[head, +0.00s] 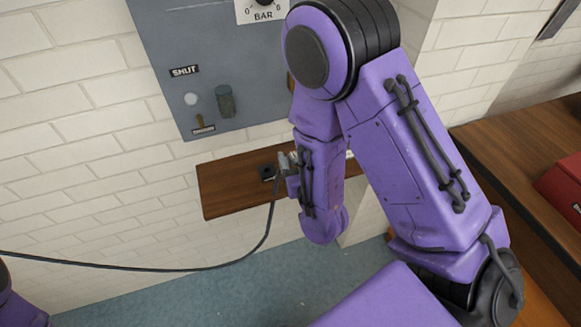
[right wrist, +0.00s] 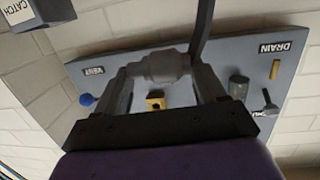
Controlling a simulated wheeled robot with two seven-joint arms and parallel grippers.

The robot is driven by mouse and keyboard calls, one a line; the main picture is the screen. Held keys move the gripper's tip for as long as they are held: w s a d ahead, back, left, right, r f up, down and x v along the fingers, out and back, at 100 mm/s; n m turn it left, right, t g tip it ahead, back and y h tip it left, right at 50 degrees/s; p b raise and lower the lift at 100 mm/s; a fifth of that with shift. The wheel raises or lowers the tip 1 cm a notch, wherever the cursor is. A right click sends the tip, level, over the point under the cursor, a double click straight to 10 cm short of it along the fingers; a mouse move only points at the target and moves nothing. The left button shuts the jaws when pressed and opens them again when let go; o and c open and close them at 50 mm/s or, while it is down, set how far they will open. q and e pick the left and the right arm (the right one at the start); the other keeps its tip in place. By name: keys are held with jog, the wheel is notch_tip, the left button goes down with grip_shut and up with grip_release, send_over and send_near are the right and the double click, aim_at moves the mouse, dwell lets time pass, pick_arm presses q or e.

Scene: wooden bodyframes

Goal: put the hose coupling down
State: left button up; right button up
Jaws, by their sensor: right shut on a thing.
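My right gripper (head: 286,164) is shut on the grey hose coupling (head: 290,160), beside the small wooden shelf (head: 228,190) under the grey panel. In the right wrist view the coupling (right wrist: 158,67) lies crosswise between the two dark fingers of my right gripper (right wrist: 163,76). A dark hose (head: 262,235) hangs from the coupling and runs off to the left edge. Whether the coupling touches the shelf cannot be told. A small black square fitting (head: 267,173) is on the shelf, just left of the coupling. My left gripper is out of view.
A grey panel (head: 205,50) on the white brick wall carries a gauge, a "SHUT" label and a grey knob (head: 225,101). A blue knob (right wrist: 87,100) shows in the right wrist view. A wooden bench (head: 510,160) with a red box (head: 562,190) stands at the right.

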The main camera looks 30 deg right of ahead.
aim_at(296, 153)
jog(key=w+b, duration=0.1)
jog(key=b, duration=0.1)
jog(key=w+d+f+b, duration=0.1)
jog(key=b, duration=0.1)
jog(key=w+d+f+b, duration=0.1)
jog(key=b, duration=0.2)
jog(key=shift+w+f, duration=0.25)
jog(key=shift+w, duration=0.05)
jog(key=w+f, duration=0.1)
jog(key=w+d+f, duration=0.1)
jog(key=w+f, duration=0.1)
jog(key=w+d+f, duration=0.1)
jog(key=f, duration=0.1)
jog(key=shift+w+d, duration=0.15)
jog(key=shift+d, duration=0.05)
jog(key=f, duration=0.3)
jog(key=shift+w+d+f, duration=0.15)
jog(key=shift+w+f, duration=0.1)
jog(key=shift+f, duration=0.05)
jog(key=shift+s+f, duration=0.1)
jog(key=o, duration=1.1)
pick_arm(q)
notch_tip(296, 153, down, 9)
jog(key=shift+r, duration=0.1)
